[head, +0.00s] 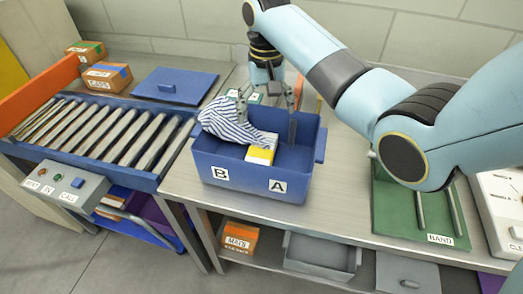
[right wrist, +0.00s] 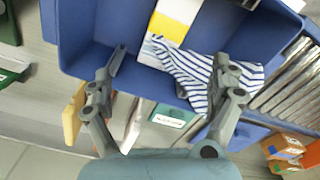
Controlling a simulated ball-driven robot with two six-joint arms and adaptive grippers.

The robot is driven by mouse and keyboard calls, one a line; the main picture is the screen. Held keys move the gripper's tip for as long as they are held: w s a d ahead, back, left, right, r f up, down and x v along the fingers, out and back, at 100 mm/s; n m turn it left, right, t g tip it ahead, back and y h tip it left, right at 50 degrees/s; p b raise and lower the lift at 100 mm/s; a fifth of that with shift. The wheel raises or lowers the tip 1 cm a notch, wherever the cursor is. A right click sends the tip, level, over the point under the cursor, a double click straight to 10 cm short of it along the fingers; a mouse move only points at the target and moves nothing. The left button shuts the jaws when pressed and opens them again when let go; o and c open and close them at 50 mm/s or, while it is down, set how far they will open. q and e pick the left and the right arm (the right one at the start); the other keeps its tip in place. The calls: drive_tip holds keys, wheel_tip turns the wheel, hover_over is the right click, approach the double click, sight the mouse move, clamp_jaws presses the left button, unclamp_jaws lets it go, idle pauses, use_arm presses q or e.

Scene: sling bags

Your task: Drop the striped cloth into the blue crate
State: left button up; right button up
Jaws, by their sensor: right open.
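The blue crate (head: 232,180), marked B and A, stands on the metal table. The striped cloth (head: 228,122), blue and white, lies crumpled at the crate's back left, over the rim and partly inside; it also shows in the right wrist view (right wrist: 188,72). A white and yellow box (head: 261,152) stands in the crate next to the cloth. My right gripper (head: 268,112) is open over the crate's back, fingers spread. In the right wrist view (right wrist: 171,58) one finger overlaps the cloth; I cannot tell whether it touches. My left gripper is not in view.
A roller conveyor (head: 90,130) runs at the left with cartons (head: 107,77) behind it. A blue lid (head: 175,86) lies on the back surface. A green board with posts (head: 435,215) stands at the right. Grey bins (head: 321,255) sit on the lower shelf.

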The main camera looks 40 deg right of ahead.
drive_tip(key=shift+r, duration=0.1)
wheel_tip(320, 180, up, 5)
drive_tip(key=shift+r, duration=0.15)
idle(0.4)
